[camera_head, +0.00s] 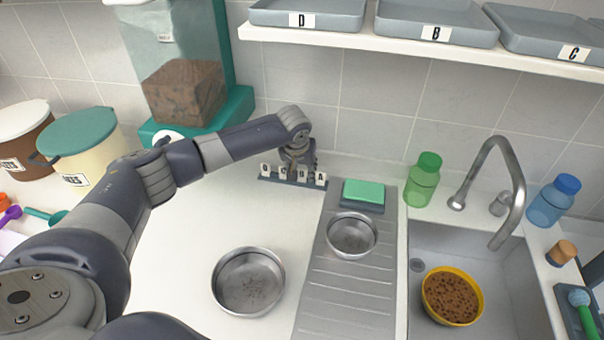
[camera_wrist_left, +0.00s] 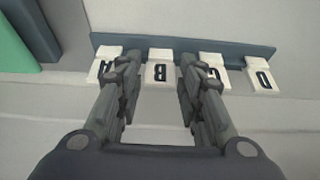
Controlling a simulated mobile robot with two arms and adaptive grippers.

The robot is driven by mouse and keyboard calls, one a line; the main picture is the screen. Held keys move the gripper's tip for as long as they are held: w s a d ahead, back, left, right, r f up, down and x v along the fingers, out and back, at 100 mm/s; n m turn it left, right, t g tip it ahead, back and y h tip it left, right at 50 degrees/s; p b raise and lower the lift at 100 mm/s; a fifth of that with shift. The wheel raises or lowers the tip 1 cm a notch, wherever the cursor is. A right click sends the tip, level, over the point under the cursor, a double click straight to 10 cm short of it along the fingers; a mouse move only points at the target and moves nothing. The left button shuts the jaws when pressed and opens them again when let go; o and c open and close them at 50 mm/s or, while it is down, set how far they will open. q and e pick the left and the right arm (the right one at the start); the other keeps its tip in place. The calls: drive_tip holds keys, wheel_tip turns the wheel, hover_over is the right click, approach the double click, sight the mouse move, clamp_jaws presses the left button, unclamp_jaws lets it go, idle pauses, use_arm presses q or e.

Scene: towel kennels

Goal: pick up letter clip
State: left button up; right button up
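Several white letter clips stand in a row on a dark rack (camera_head: 290,181) at the back of the counter. In the left wrist view they read A (camera_wrist_left: 104,66), B (camera_wrist_left: 160,70), C (camera_wrist_left: 214,73) and D (camera_wrist_left: 262,80) on the rack (camera_wrist_left: 240,50). My left gripper (camera_head: 300,163) points down at the row in the head view. In the wrist view the left gripper (camera_wrist_left: 160,75) is open, with clip B framed between its fingers. The fingers partly cover clips A and C. Contact with any clip cannot be told. My right gripper is not in view.
A green sponge (camera_head: 363,192) lies right of the rack. Metal bowls (camera_head: 248,282) (camera_head: 352,236) stand in front. A food dispenser (camera_head: 185,70) stands behind my left arm. A shelf (camera_head: 400,44) with lettered trays hangs above. The sink (camera_head: 480,260) is at right.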

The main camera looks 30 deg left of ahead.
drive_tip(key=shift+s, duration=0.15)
use_arm(q)
drive_tip(key=c, duration=0.5)
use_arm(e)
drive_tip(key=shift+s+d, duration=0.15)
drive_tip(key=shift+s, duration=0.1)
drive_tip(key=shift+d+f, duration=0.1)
